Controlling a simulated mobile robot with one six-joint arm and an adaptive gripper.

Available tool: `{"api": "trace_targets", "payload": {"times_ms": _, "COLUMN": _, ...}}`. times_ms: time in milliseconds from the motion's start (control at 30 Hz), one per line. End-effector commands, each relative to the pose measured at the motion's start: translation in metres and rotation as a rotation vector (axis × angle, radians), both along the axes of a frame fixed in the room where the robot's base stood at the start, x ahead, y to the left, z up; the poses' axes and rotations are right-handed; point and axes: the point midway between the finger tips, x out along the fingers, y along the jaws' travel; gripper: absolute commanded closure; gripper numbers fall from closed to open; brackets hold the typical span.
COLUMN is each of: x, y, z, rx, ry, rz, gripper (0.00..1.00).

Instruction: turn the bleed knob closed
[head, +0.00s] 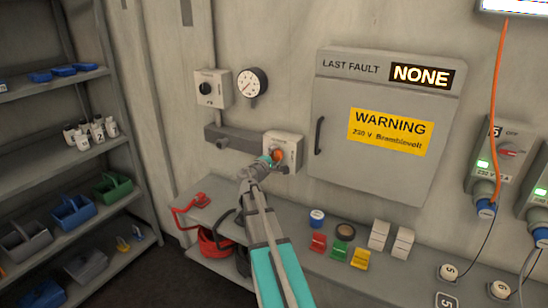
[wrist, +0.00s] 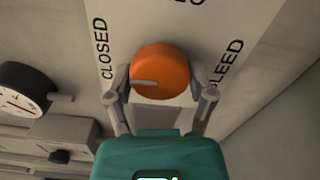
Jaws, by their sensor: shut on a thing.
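The orange bleed knob (wrist: 160,70) sits on a pale plate between the printed words CLOSED on the left and BLEED on the right in the wrist view. A short pale line on its face runs to the left edge, toward the CLOSED side. My gripper (wrist: 161,82) has one finger on each side of the knob and is shut on it. In the head view the knob (head: 279,154) shows as a small orange spot on a pale wall box (head: 294,144), partly hidden by my gripper (head: 273,160).
A switch box (head: 213,89) and a round gauge (head: 251,83) are up and left of the knob box. A grey cabinet (head: 330,120) with a warning label is on its right. A bench (head: 300,242) with coloured items runs below. Shelves (head: 60,88) stand at the left.

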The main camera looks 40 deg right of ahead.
Motion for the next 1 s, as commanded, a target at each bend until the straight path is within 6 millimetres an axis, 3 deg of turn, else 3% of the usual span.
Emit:
{"api": "trace_targets", "payload": {"times_ms": 233, "x": -0.0008, "y": -0.0016, "z": 0.0005, "rx": -0.002, "ry": 0.002, "rz": -0.005, "gripper": 0.78}}
{"api": "trace_targets", "payload": {"times_ms": 267, "x": -0.0007, "y": -0.0016, "z": 0.0005, "rx": -0.002, "ry": 0.002, "rz": -0.005, "gripper": 0.27}}
{"api": "trace_targets", "payload": {"times_ms": 400, "x": -0.0003, "y": -0.0009, "z": 0.0002, "rx": -0.001, "ry": 0.002, "rz": -0.003, "gripper": 0.01}}
{"api": "trace_targets", "payload": {"times_ms": 1000, "x": -0.0025, "y": 0.0058, "z": 0.0000, "rx": 0.000, "ry": 0.000, "rz": 0.001, "gripper": 0.00}}
